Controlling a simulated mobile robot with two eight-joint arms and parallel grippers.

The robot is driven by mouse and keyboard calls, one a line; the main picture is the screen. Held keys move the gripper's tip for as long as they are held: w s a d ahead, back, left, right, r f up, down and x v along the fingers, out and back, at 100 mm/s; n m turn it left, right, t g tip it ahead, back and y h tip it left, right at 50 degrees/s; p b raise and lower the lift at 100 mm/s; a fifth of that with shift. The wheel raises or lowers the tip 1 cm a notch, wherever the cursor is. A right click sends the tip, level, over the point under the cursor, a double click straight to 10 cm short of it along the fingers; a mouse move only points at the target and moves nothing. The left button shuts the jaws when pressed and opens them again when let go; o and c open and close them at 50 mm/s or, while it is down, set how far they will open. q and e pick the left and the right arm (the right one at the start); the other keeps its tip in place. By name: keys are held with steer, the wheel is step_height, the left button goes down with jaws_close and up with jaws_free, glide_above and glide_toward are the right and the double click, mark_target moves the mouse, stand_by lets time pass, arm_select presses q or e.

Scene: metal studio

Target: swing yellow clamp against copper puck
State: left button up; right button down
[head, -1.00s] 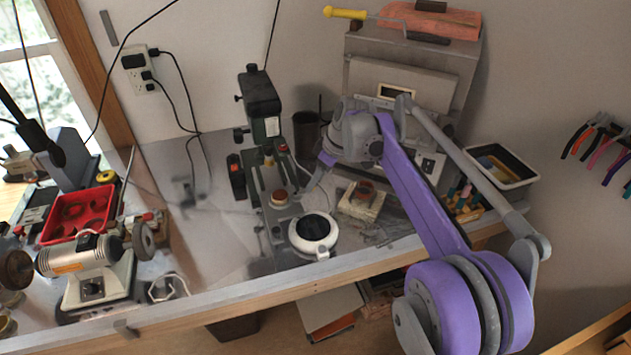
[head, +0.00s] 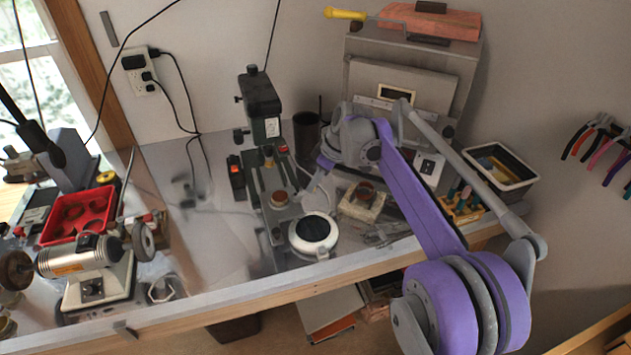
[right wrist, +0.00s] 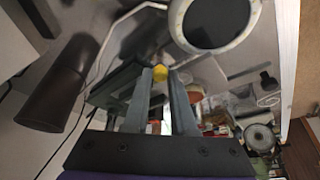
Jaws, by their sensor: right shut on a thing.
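The copper puck (head: 279,198) lies on the grey base of the green drill press (head: 262,105). My right gripper (head: 308,192) is low over the bench, just right of the puck. In the right wrist view, a yellow knob, which I take as part of the yellow clamp (right wrist: 159,73), sits between the tips of my right gripper (right wrist: 163,76), and the fingers are shut on it. The rest of the clamp is hidden, and I cannot tell if it touches the puck. An orange-brown round thing (right wrist: 196,98) shows partly behind the right finger. My left gripper is out of view.
A white round device with a dark top (head: 313,235) stands close in front of my right gripper. A dark cup (head: 306,131) is behind it. Bare bench (head: 215,235) lies left of the press.

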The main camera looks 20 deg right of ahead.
steer(key=shift+s, duration=0.1)
steer(key=s+m, duration=0.1)
steer(key=m, duration=0.1)
steer(key=m+t+h, duration=0.1)
steer(key=m, duration=0.1)
steer(key=s+a+m+h, duration=0.1)
steer(key=m, duration=0.1)
steer(key=shift+s, duration=0.3)
steer(key=shift+s+a+m+t+h, duration=0.1)
steer(key=shift+s+a+m+h, duration=0.2)
steer(key=shift+m, duration=0.65)
steer(key=shift+s+a+m+t+h, duration=0.1)
steer(key=shift+s+a+m+h, duration=0.2)
steer(key=shift+m, duration=0.6)
steer(key=shift+s+a+m+t+h, duration=0.15)
steer(key=shift+a+m+h, duration=0.25)
steer(key=shift+m, duration=0.55)
steer(key=c, duration=0.7)
jaws_free()
steer(key=shift+c, duration=0.2)
